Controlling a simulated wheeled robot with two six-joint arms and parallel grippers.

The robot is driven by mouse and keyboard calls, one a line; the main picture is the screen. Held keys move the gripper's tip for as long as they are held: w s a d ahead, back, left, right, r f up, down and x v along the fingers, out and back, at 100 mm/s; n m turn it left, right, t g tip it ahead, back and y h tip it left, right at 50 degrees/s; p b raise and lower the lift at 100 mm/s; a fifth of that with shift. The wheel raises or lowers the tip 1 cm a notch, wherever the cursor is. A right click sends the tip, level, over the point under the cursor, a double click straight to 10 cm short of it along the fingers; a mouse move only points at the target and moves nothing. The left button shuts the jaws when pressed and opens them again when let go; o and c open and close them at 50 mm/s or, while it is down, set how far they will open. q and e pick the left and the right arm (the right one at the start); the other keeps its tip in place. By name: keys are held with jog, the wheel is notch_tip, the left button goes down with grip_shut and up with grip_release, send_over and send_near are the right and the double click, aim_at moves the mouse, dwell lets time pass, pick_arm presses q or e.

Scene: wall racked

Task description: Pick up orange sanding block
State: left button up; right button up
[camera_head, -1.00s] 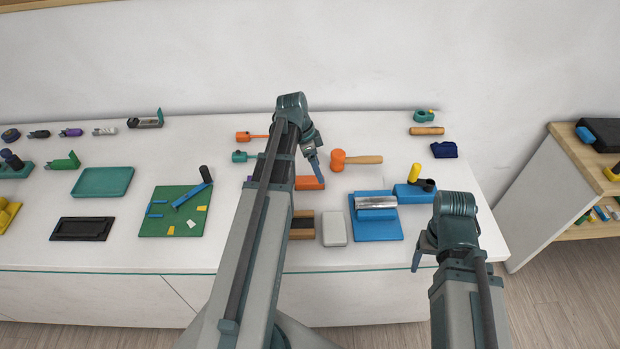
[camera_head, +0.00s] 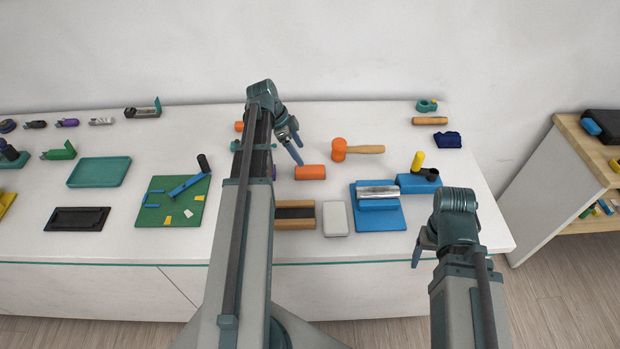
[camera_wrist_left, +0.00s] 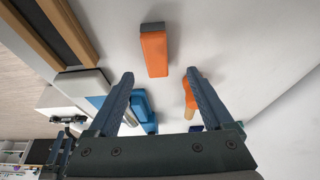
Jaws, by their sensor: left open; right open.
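The orange sanding block (camera_head: 310,172) lies on the white counter, right of my left gripper in the head view. In the left wrist view the orange block (camera_wrist_left: 154,54) sits beyond and between the fingertips, with nothing touching it. My left gripper (camera_head: 294,150) is open and empty above the counter, just left of and behind the block; its spread fingers also show in the left wrist view (camera_wrist_left: 160,80). My right gripper (camera_head: 420,247) is open and empty near the counter's front edge, at the right.
An orange mallet (camera_head: 362,148) lies right of the block. A wooden-edged dark tray (camera_head: 294,228), a pale grey box (camera_head: 335,219) and a blue base (camera_head: 388,220) lie in front. The wall (camera_head: 350,50) rises behind the counter.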

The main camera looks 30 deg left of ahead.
aim_at(309, 168)
pick_arm(q)
jog(key=b+x, duration=0.2)
jog(key=x, duration=0.1)
jog(key=shift+f, duration=0.2)
jog(key=shift+w+d+f, duration=0.1)
jog(key=shift+d+f, duration=0.05)
jog(key=shift+f, duration=0.05)
pick_arm(e)
notch_tip(309, 168, down, 4)
jog(key=shift+r, duration=0.25)
pick_arm(q)
jog(key=shift+f+b, duration=0.1)
jog(key=shift+b, duration=0.2)
pick_arm(e)
jog(key=shift+f, duration=0.1)
pick_arm(q)
jog(key=b+x, duration=0.4)
jog(key=x, duration=0.1)
jog(key=shift+d, duration=0.3)
pick_arm(e)
notch_tip(309, 168, down, 4)
jog(key=shift+f, duration=0.25)
pick_arm(q)
jog(key=shift+f+b, duration=0.1)
jog(key=shift+b, duration=0.35)
pick_arm(e)
jog(key=shift+f, duration=0.15)
pick_arm(q)
jog(key=shift+c, duration=0.3)
grip_shut()
